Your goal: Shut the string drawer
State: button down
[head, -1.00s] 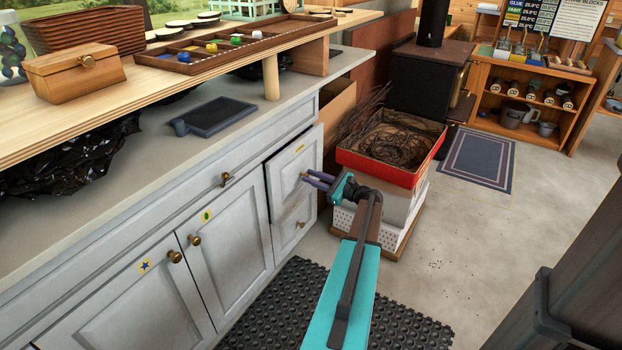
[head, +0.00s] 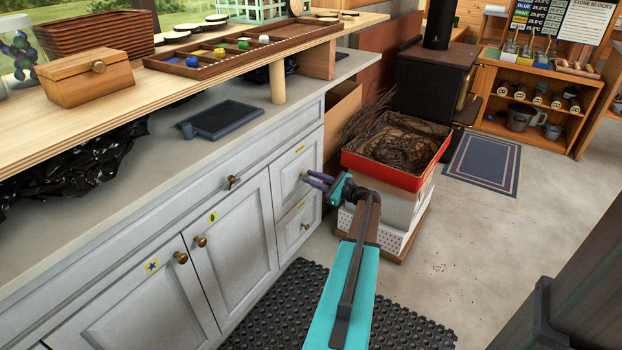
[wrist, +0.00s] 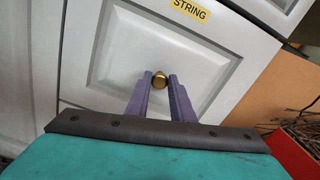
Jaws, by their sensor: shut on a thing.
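The string drawer (head: 291,168) is the upper drawer at the right end of the grey cabinet. Its front looks flush, or nearly so, with the cabinet face. In the wrist view the same drawer front (wrist: 115,55) fills the middle, with a yellow STRING label (wrist: 190,8) at its top edge. My gripper (head: 308,178) is at the drawer front. Its two purple fingers are shut on the round brass knob (wrist: 159,80), one on each side.
A lower drawer (head: 296,226) and cupboard doors (head: 235,238) with brass knobs adjoin it. A red box of twigs (head: 385,172) on a white crate stands close to the right of my gripper. A black rubber mat (head: 275,300) lies on the floor.

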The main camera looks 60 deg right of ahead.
jog(key=c, duration=1.5)
grip_release()
jog(key=shift+w, duration=0.3)
jog(key=shift+c, duration=0.2)
jog(key=shift+s, duration=0.1)
jog(key=shift+s, duration=0.1)
jog(key=s+p, duration=0.2)
jog(key=s, duration=1.1)
jog(key=shift+s, duration=0.25)
jog(key=shift+s, duration=0.1)
